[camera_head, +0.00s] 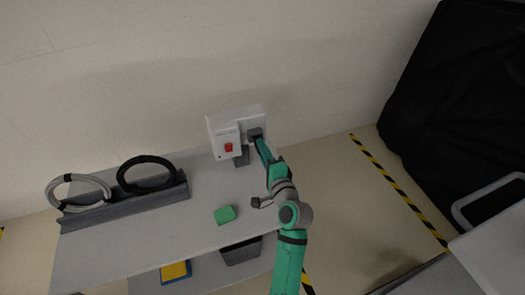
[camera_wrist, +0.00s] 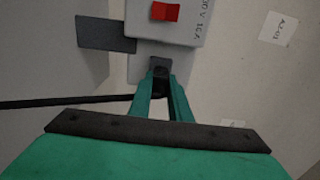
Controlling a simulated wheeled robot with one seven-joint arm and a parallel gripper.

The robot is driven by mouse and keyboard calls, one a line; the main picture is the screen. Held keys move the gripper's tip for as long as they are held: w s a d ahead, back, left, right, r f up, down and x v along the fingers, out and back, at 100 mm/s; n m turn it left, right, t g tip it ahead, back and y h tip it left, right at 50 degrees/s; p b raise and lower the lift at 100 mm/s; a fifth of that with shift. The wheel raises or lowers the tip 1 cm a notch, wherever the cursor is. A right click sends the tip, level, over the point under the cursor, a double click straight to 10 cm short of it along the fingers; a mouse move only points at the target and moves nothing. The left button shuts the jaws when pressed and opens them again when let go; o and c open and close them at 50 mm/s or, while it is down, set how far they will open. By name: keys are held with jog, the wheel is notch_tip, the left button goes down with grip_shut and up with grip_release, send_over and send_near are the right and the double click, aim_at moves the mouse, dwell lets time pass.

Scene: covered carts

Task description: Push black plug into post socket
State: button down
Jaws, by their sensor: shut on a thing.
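My gripper (camera_wrist: 161,88) is shut on the black plug (camera_wrist: 161,74) in the wrist view, with one green finger on each side of it. The plug is in front of the dark grey socket (camera_wrist: 153,54) on the white post, below the box with the red switch (camera_wrist: 165,12). The plug covers the socket's middle, and I cannot tell how deep it sits. In the head view, my gripper (camera_head: 261,146) reaches the dark socket (camera_head: 255,133) on the white post (camera_head: 253,116). The plug itself is hidden there by the fingers.
A black cable (camera_wrist: 75,101) runs left in the wrist view. In the head view, the grey table (camera_head: 130,240) bears a green block (camera_head: 225,214) and a rack (camera_head: 125,206) with grey and black cable coils. A black-covered cart (camera_head: 455,95) stands right.

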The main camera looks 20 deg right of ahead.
jog(key=shift+w, duration=0.4)
jog(key=shift+w+d, duration=0.1)
jog(key=shift+w, duration=0.2)
jog(key=shift+w, duration=0.15)
jog(key=shift+w, duration=0.15)
jog(key=c, duration=1.6)
grip_release()
jog(key=shift+d, duration=0.1)
jog(key=shift+o, duration=0.2)
jog(key=shift+a, duration=0.3)
jog(key=shift+s, duration=0.6)
jog(key=s, duration=0.9)
jog(key=shift+s+d, duration=0.2)
jog(key=shift+s, duration=0.2)
